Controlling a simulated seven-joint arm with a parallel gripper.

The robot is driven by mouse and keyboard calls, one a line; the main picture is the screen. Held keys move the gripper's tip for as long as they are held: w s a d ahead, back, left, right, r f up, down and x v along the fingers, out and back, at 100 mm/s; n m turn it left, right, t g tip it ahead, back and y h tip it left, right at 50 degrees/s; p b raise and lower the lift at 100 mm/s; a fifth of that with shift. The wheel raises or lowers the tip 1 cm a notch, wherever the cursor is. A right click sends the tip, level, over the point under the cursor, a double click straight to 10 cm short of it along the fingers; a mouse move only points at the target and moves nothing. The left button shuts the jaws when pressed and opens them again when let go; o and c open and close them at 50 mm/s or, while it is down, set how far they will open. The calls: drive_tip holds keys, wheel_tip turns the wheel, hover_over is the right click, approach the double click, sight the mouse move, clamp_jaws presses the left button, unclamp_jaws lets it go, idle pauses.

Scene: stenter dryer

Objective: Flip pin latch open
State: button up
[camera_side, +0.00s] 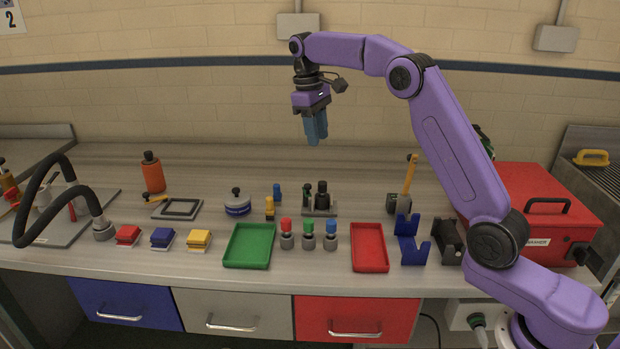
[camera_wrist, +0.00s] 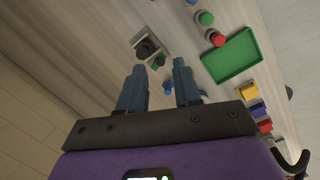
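My gripper (camera_side: 316,128) is high above the back of the bench, fingers pointing down. In the wrist view my gripper (camera_wrist: 159,67) has its two blue fingers apart with nothing between them. No part is plainly marked as the pin latch. A small grey plate with a black upright knob and a dark green pin (camera_side: 322,198) stands on the bench below the gripper; it may be the latch, but I cannot tell. In the wrist view this black-knobbed plate (camera_wrist: 148,46) shows just beyond the left fingertip, apart from it. Whether it is open or shut is too small to see.
A blue-and-silver round part (camera_side: 237,205) and a yellow peg (camera_side: 270,210) stand left of the plate. Red, green and blue buttons (camera_side: 309,238) stand in front, between a green tray (camera_side: 249,246) and a red tray (camera_side: 369,248). A red case (camera_side: 535,210) is at right.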

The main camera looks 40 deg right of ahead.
sight(307, 184)
drive_tip(key=w+d+r+m+t+y, duration=0.1)
drive_tip(key=w+m, duration=0.2)
drive_tip(key=w, duration=0.2)
drive_tip(key=f, duration=1.6)
drive_tip(key=shift+s+f, duration=0.25)
drive_tip(key=shift+f, duration=0.1)
clamp_jaws()
